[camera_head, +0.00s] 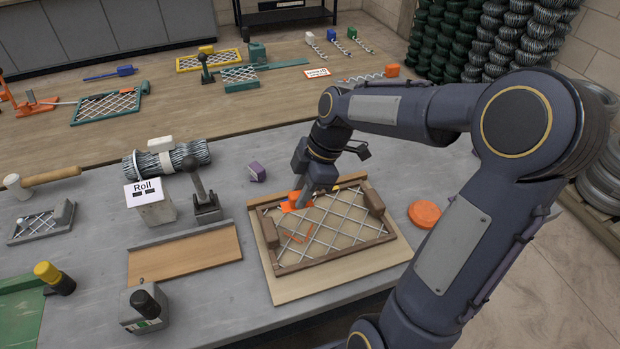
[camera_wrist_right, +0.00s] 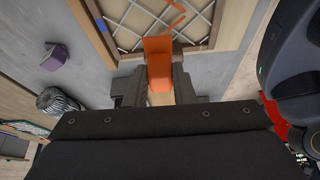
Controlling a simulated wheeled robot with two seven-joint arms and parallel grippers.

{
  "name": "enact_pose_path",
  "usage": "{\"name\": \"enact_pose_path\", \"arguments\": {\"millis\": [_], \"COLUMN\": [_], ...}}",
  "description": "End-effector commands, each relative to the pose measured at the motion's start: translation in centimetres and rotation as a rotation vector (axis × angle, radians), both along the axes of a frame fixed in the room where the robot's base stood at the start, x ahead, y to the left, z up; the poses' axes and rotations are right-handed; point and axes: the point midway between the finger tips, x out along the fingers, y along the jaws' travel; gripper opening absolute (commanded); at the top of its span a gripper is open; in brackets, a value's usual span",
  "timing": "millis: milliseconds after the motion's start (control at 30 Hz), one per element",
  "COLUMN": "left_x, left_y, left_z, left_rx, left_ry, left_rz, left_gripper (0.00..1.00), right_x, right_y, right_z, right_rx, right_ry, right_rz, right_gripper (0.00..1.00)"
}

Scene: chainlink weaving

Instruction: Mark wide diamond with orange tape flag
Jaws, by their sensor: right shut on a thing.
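A mesh panel of woven wire diamonds lies in a brown wooden frame (camera_head: 333,258) on a light board near the bench's front edge. My right gripper (camera_head: 306,197) is at the back left part of the frame, shut on an orange tape flag (camera_head: 291,205). In the right wrist view the flag (camera_wrist_right: 158,50) stands out between the fingers (camera_wrist_right: 160,85), over the frame's near edge. Whether it touches the wire I cannot tell. A thin bent orange strip (camera_head: 297,236) lies on the mesh at the left. My left gripper is not in view.
A round orange disc (camera_head: 424,214) lies right of the frame, near my right arm. A wooden plate (camera_head: 185,255), a lever tool (camera_head: 207,206) and a box labelled Roll (camera_head: 152,208) stand to the left.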

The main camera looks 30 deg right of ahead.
Motion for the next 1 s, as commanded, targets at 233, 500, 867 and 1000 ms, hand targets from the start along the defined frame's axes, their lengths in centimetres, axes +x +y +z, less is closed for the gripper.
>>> {"name": "enact_pose_path", "arguments": {"millis": [233,500,867,1000], "left_x": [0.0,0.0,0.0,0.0], "left_y": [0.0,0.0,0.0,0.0], "left_z": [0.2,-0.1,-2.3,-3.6], "left_rx": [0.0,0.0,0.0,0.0], "left_ry": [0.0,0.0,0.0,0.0], "left_rz": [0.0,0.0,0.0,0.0], "left_gripper": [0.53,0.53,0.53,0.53], "right_x": [0.0,0.0,0.0,0.0], "right_y": [0.2,0.2,0.2,0.2], "right_z": [0.0,-0.1,-2.6,-4.1], "right_rx": [-0.001,0.0,0.002,0.002], "right_ry": [-0.001,-0.003,-0.001,-0.001], "right_rz": [0.046,0.044,0.044,0.044], "right_gripper": [0.01,0.01,0.01,0.01]}}
